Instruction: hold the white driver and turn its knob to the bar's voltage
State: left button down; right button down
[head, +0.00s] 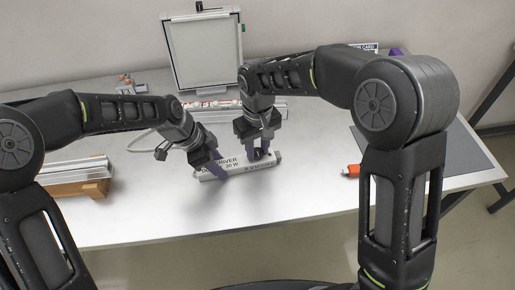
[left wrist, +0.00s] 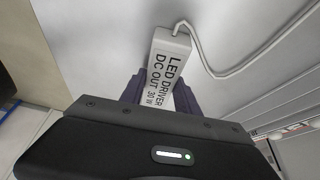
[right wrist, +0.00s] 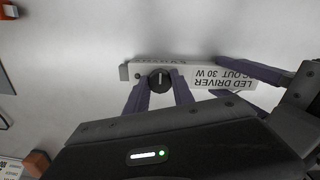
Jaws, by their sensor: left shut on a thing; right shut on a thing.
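The white driver (head: 240,171), printed "LED DRIVER DC OUT 30 W", lies across the middle of the table. My left gripper (head: 217,171) is shut on its left part; the left wrist view shows the purple fingers on either side of the driver (left wrist: 168,68). A round dark knob (right wrist: 159,80) with a light pointer line sits near the driver's other end. My right gripper (right wrist: 161,92) is shut on the knob, one finger at each side. The scale print beside the knob is too small to read. In the head view my right gripper (head: 262,154) partly hides the knob.
A white framed panel (head: 203,52) stands at the back. A rail with a bar and red marks (head: 210,104) lies before it. Light profiles on a wooden block (head: 80,188) are at left. An orange-handled tool (head: 351,170) and a dark mat (head: 465,150) are at right. The front table is clear.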

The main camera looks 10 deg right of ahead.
aim_at(257, 151)
jog(key=c, duration=1.1)
grip_release()
jog(key=shift+o, duration=0.2)
jog(key=shift+r, duration=0.15)
notch_tip(257, 151, up, 12)
pick_arm(q)
jog(key=c, duration=0.8)
grip_release()
